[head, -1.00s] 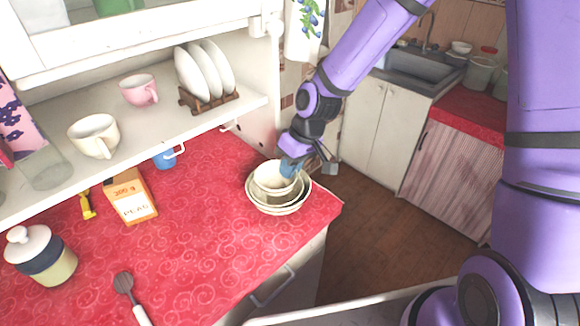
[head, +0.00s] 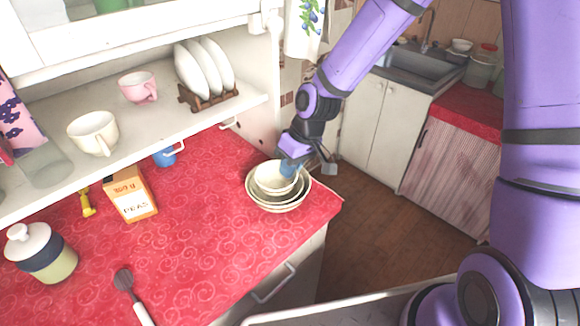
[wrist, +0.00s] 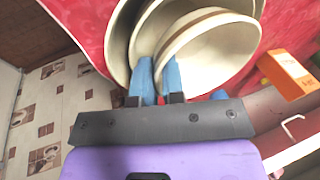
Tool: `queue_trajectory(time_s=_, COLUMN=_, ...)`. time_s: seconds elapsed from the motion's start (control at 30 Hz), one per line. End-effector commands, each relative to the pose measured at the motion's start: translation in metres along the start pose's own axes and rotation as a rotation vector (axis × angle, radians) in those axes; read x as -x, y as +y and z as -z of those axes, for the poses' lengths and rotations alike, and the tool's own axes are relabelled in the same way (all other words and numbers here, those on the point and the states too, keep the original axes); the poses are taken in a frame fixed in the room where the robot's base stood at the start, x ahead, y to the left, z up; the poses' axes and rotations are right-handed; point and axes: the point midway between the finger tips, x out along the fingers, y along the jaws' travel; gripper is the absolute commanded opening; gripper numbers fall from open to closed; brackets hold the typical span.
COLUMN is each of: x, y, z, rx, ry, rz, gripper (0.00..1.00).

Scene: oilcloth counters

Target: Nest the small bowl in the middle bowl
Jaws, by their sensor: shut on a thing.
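The small cream bowl (head: 272,178) is inside the mouth of the middle bowl (head: 297,189), slightly tilted. The middle bowl sits in a larger bowl (head: 276,208) on the red counter. My gripper (head: 289,168) is shut on the right side of the small bowl's rim, its blue fingers reaching down from the right. In the wrist view, the fingers (wrist: 158,70) straddle the wall of the small bowl (wrist: 212,52), with the other two rims beyond. Whether the small bowl's base touches the middle bowl is hidden.
The bowls stand near the right end of the red counter (head: 215,225). A peas box (head: 131,195), a blue mug (head: 165,157), a lidded jar (head: 42,254) and a spatula (head: 127,284) are to the left. A shelf (head: 150,140) with cups and a plate rack overhangs behind.

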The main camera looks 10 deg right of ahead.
Motion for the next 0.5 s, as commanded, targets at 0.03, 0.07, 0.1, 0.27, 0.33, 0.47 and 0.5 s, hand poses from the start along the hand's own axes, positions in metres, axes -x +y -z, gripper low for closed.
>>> queue_trajectory(time_s=0.03, x=0.0001, y=-0.0001, z=0.0001, rx=0.0, ry=0.0, rz=0.0, gripper=0.0)
queue_trajectory(time_s=0.07, x=0.0001, y=-0.0001, z=0.0001, rx=0.0, ry=0.0, rz=0.0, gripper=0.0)
queue_trajectory(time_s=0.1, x=0.0, y=-0.0001, z=0.0001, rx=0.0, ry=0.0, rz=0.0, gripper=0.0)
queue_trajectory(time_s=0.27, x=-0.0018, y=0.0004, z=-0.0002, rx=0.0, ry=0.0, rz=0.0, gripper=0.0)
queue_trajectory(time_s=0.33, x=-0.0031, y=0.0008, z=-0.0004, rx=0.0, ry=0.0, rz=0.0, gripper=0.0)
queue_trajectory(time_s=0.47, x=-0.0058, y=0.0014, z=-0.0008, rx=0.001, ry=0.0, rz=0.0, gripper=0.0)
queue_trajectory(time_s=0.5, x=-0.0065, y=0.0016, z=-0.001, rx=0.001, ry=0.0, rz=0.0, gripper=0.0)
